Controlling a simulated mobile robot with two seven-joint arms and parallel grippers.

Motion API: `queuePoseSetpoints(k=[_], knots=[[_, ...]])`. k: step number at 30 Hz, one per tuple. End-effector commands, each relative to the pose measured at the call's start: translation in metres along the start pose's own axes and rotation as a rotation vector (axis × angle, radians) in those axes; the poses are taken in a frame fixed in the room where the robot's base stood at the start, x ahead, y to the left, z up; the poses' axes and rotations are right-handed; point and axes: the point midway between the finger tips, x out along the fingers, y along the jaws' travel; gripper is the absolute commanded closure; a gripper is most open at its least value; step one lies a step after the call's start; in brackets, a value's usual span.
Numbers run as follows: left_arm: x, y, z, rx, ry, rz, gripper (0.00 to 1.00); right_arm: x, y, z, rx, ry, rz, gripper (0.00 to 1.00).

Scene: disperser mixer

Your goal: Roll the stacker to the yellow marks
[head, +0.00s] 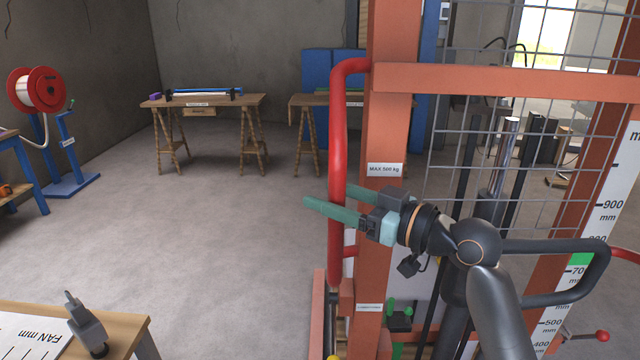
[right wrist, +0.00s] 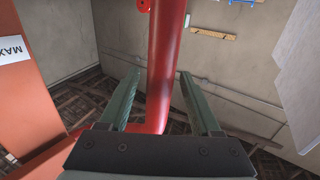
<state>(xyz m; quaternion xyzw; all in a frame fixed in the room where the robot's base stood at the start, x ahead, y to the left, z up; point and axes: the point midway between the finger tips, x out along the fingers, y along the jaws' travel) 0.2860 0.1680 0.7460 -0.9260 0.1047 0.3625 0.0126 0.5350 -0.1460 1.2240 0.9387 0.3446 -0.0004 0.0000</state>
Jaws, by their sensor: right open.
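The stacker (head: 392,120) stands close on the right, with orange posts, a wire mesh guard (head: 480,130) and a "MAX 500 kg" label. A red tubular handle (head: 338,130) runs down the left side of its near post. My right gripper (head: 325,197) is at the handle's middle height, its green fingers apart. In the right wrist view the red handle (right wrist: 166,50) passes between the two open fingers (right wrist: 160,76), with gaps on both sides. My left gripper is out of view. I cannot make out yellow marks on the visible floor.
A table (head: 120,313) with a scale sheet and a grey device (head: 85,325) is at the lower left. A blue stand with a red reel (head: 38,90) is at far left. Trestle tables (head: 205,101) stand by the back wall. The grey floor (head: 220,230) between is clear.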

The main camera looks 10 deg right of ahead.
Motion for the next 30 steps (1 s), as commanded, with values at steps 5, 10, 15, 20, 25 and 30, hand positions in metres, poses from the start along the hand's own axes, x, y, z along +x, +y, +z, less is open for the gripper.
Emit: queuePoseSetpoints(k=[5,10,15,20,25,30], knots=[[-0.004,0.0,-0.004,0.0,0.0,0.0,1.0,0.018,0.0,-0.001,0.002,0.002,0.0,0.36],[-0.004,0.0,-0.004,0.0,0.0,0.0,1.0,0.023,0.001,0.0,0.0,0.001,0.002,0.36],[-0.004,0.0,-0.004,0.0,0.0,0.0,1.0,0.023,0.001,0.001,0.0,0.0,0.002,0.36],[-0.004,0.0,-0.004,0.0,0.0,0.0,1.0,0.023,0.001,0.001,0.0,0.0,0.002,0.51],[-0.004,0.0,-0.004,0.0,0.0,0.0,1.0,0.023,0.001,0.001,0.0,0.0,0.002,0.71],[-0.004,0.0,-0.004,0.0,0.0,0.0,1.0,0.023,0.001,0.001,0.0,0.0,0.002,0.9]])
